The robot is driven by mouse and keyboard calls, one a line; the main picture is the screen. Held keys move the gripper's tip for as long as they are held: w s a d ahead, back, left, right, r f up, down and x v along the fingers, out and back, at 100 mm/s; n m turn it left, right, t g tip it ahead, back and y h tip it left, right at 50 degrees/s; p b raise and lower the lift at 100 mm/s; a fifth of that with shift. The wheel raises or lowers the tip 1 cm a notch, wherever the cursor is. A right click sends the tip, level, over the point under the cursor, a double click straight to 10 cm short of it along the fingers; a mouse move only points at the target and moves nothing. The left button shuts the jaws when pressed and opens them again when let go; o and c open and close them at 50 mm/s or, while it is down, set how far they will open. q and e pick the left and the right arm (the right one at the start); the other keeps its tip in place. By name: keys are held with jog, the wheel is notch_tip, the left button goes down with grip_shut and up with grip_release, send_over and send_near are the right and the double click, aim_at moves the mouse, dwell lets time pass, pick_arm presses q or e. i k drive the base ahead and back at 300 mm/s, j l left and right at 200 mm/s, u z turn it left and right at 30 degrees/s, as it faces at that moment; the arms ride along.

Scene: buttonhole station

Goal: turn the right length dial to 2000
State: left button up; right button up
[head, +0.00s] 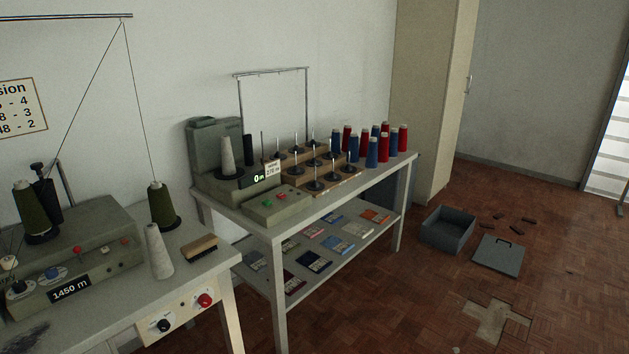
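Neither of my grippers is in view. On the left table stands a grey-green machine (100,245) with a black display (70,289) reading 1450 m. Left of and above the display are two small dials on its front. The left one (18,288) is dark with a light cap, and the right one (52,273) is blue-topped. Their markings are too small to read. The table's front panel carries a black knob (163,325) and a red knob (205,299). No label shows clearly which is the right length dial.
A white cone (158,252), a green cone (162,205) and a brush (199,248) stand near the machine. A second table (278,232) holds a winder (275,208) reading 0 m, and several red and blue cones. A grey box (448,231) sits on the floor.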

aim_at(50, 273)
jog(key=u, duration=1.45)
